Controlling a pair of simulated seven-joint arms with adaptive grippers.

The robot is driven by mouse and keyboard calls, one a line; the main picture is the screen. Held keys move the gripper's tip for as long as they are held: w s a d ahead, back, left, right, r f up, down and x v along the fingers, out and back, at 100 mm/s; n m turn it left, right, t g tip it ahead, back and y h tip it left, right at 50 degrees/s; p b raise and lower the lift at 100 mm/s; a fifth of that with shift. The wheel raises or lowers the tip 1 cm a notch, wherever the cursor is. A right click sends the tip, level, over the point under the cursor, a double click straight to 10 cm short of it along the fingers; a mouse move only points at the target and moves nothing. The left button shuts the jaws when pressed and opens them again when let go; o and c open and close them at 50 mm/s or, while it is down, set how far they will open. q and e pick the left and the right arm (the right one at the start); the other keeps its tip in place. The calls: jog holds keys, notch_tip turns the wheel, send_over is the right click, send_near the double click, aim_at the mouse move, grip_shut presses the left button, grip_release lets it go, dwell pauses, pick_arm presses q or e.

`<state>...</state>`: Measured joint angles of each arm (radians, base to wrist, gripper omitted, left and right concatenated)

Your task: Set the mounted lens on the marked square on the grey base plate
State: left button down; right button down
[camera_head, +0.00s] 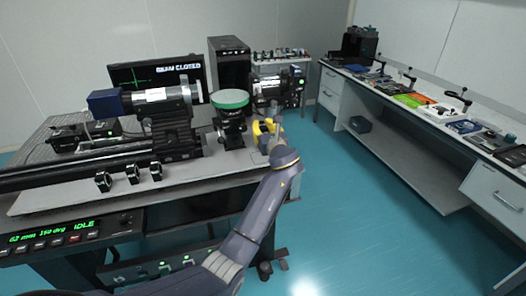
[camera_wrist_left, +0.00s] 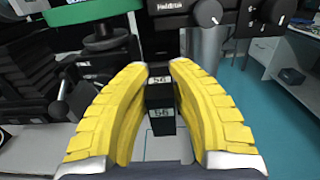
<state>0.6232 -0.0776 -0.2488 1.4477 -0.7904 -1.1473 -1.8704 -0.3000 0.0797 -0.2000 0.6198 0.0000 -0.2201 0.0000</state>
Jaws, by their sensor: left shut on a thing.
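My left gripper (camera_head: 266,130), with yellow fingers, is over the right end of the grey base plate (camera_head: 205,170) in the head view. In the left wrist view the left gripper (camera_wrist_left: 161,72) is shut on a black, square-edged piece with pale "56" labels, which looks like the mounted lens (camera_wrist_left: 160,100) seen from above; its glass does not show. The fingers hide most of it in the head view. Three black ring mounts (camera_head: 132,174) stand upright along the plate's front edge. I cannot make out the marked square clearly. My right gripper is not in view.
A green-topped round stage (camera_head: 230,99) and a black camera-like unit (camera_head: 278,88) stand close to the left gripper. A blue-ended tube assembly (camera_head: 150,100) is further left. A side bench (camera_head: 420,115) with tools lies right, across open blue floor.

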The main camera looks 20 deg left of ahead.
pick_arm(q)
jog(key=shift+f, duration=4.05)
jog(key=c, duration=1.2)
grip_release()
jog(key=shift+f, duration=0.15)
jog(key=shift+c, duration=0.2)
